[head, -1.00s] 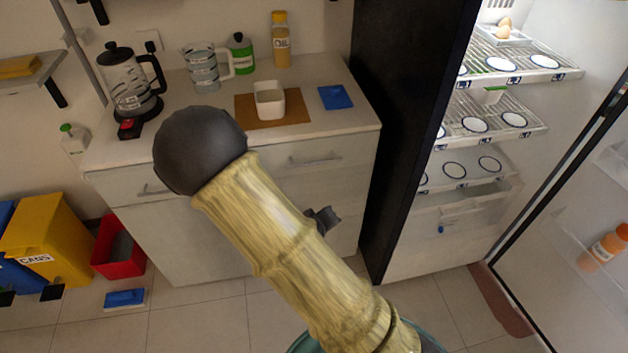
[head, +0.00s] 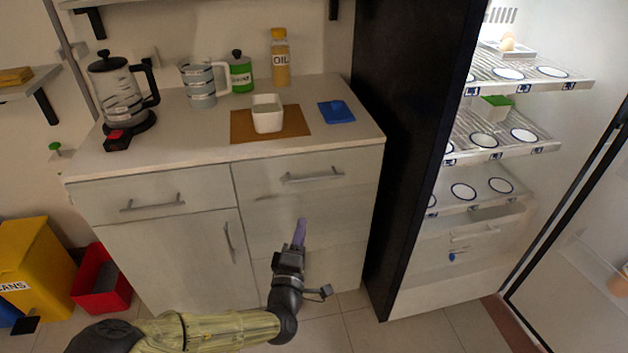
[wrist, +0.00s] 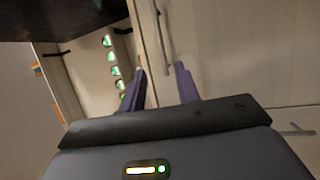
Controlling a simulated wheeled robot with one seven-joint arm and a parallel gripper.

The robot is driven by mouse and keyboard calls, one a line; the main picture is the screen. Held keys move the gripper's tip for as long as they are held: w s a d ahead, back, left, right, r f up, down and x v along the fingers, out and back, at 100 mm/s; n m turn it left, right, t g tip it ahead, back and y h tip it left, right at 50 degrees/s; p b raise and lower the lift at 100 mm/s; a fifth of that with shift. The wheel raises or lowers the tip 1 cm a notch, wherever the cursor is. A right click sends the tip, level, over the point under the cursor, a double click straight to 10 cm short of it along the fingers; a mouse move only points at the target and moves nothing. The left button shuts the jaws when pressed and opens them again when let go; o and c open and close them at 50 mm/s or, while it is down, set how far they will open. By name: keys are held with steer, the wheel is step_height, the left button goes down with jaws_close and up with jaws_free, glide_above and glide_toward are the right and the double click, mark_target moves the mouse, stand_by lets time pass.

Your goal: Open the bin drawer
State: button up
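The white base cabinet has a right column with a top drawer (head: 268,182) and its horizontal bar handle (head: 312,175). That drawer looks shut, and no label marks any drawer as the bin drawer. My gripper (head: 301,222) is in front of the right column, its purple fingers pointing up towards the drawer handle from below it in the picture. In the wrist view my gripper (wrist: 159,70) is open, with its two fingers apart and nothing between them. A bar handle (wrist: 163,38) shows just beyond the fingertips and apart from them.
The left drawer (head: 150,200) and the cabinet door (head: 180,255) are shut. A black fridge side (head: 410,140) stands right of the cabinet, with the fridge open. Yellow (head: 38,262) and red (head: 100,280) bins stand on the left. The floor before the cabinet is partly clear.

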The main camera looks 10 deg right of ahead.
mark_target(314, 179)
steer(key=b+x, duration=0.1)
steer(key=x, duration=1.6)
steer(key=shift+w, duration=0.1)
jaws_close()
